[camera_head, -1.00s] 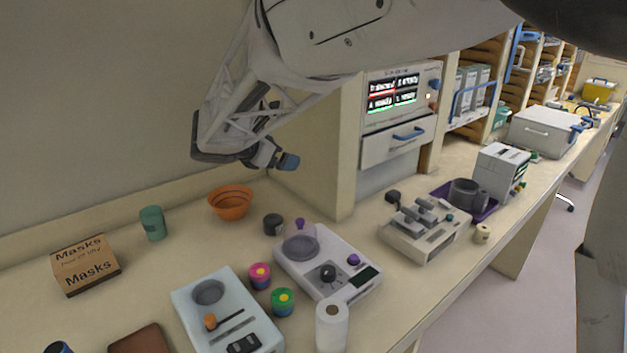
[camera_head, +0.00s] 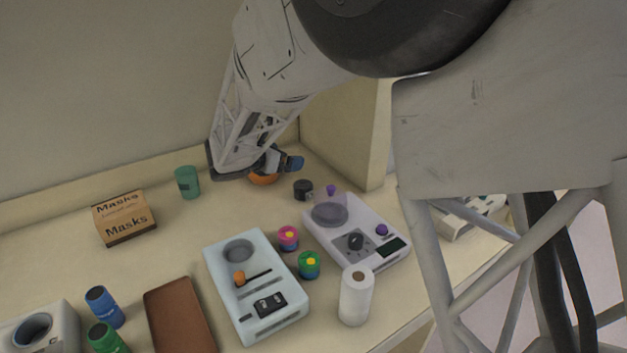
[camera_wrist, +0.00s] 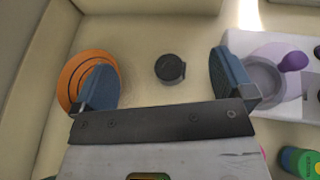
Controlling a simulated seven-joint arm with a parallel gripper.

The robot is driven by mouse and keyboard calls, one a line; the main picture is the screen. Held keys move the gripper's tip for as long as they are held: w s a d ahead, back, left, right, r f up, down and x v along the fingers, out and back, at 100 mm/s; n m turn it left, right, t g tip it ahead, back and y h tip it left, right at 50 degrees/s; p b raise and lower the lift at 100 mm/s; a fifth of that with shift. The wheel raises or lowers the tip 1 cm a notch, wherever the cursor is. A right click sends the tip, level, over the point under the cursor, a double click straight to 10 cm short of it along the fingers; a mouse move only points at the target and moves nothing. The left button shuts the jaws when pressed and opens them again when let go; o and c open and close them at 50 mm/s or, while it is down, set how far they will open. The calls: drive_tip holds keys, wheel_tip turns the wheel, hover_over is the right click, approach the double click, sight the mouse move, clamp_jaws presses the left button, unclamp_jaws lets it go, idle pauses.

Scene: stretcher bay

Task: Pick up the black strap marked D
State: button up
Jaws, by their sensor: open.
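A small black rolled item (camera_head: 303,189), likely the strap, lies on the counter between the orange bowl and the white scale. No letter D can be read on it. In the wrist view the black roll (camera_wrist: 170,68) appears between my spread fingers, with bare counter around it. My gripper (camera_wrist: 165,82) is open and empty, its two blue fingers well apart. In the head view my gripper (camera_head: 287,162) hangs above the counter, over the orange bowl and left of the black roll.
The orange bowl (camera_wrist: 88,78) lies beneath the left finger. The scale with its clear dome (camera_head: 330,212) is close on the right. Pink (camera_head: 288,238) and green (camera_head: 309,264) pots, a teal cup (camera_head: 187,182) and a masks box (camera_head: 124,217) stand nearby.

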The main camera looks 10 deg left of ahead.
approach(302, 186)
drive_tip(key=x, duration=0.3)
drive_tip(key=shift+w+a, duration=0.1)
drive_tip(key=shift+a, duration=0.05)
drive_tip(key=shift+x, duration=1.35)
drive_tip(key=shift+r, duration=0.1)
drive_tip(key=shift+x, duration=2.6)
drive_tip(key=c, duration=1)
